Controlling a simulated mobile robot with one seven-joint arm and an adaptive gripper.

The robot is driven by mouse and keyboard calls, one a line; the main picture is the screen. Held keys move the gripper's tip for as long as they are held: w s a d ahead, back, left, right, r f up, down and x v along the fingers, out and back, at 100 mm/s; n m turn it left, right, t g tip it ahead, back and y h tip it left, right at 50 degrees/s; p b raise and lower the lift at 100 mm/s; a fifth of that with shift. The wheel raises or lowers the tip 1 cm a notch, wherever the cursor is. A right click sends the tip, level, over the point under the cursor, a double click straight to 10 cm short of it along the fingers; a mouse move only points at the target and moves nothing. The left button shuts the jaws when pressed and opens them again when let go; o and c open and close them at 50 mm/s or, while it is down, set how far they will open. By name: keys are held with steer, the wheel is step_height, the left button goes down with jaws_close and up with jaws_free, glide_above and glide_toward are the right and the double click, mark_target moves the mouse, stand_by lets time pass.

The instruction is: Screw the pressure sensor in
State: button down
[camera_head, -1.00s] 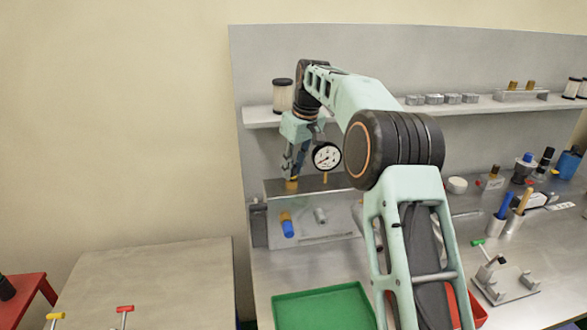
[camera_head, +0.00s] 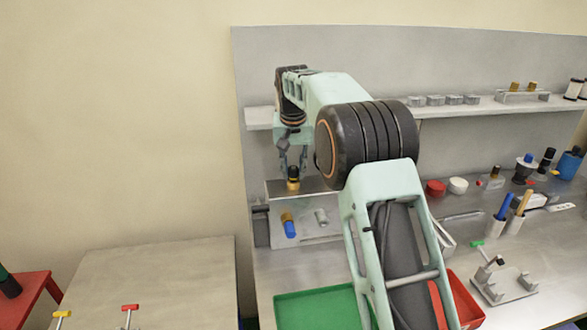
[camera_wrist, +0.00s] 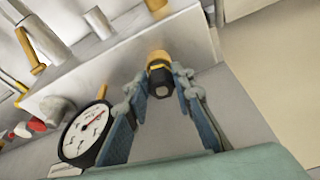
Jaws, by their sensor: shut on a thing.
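The pressure sensor (camera_head: 293,178), with a black top and a brass base, stands upright at the top front of a grey metal block (camera_head: 318,184). It also shows in the wrist view (camera_wrist: 160,77), with its black hexagonal end toward the camera. My gripper (camera_head: 293,166) is above it, fingers pointing down. In the wrist view the fingertips (camera_wrist: 163,82) are shut on the sides of the sensor. How deep its thread sits is hidden. A round white dial gauge (camera_wrist: 86,133) is on the left in the wrist view; my arm hides it in the head view.
A blue and brass fitting (camera_head: 289,225) and a grey cylinder (camera_head: 321,216) are below the block's top. A green tray (camera_head: 318,308) lies in front. A shelf (camera_head: 258,118) runs behind my arm. The left table (camera_head: 150,275) is mostly clear.

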steer(key=shift+r+m+p, duration=0.1)
steer(key=shift+m+p, duration=0.2)
steer(key=shift+p, duration=0.05)
steer(key=shift+a+m+h+p, duration=0.15)
steer(key=shift+m+h+p, duration=0.35)
steer(key=shift+m+p, duration=1)
steer(key=shift+w+a+m+b, duration=0.15)
steer(key=shift+m+b, duration=0.2)
steer(key=shift+m, duration=0.85)
steer(key=shift+m+g+h, duration=0.3)
steer(key=shift+m+h, duration=0.2)
steer(key=shift+m, duration=0.5)
steer(key=m, duration=0.3)
steer(key=m+g, duration=0.1)
steer(key=m, duration=0.1)
steer(key=shift+w+f+m+h, duration=0.2)
steer(key=shift+m+h, duration=0.1)
steer(key=shift+m, duration=0.1)
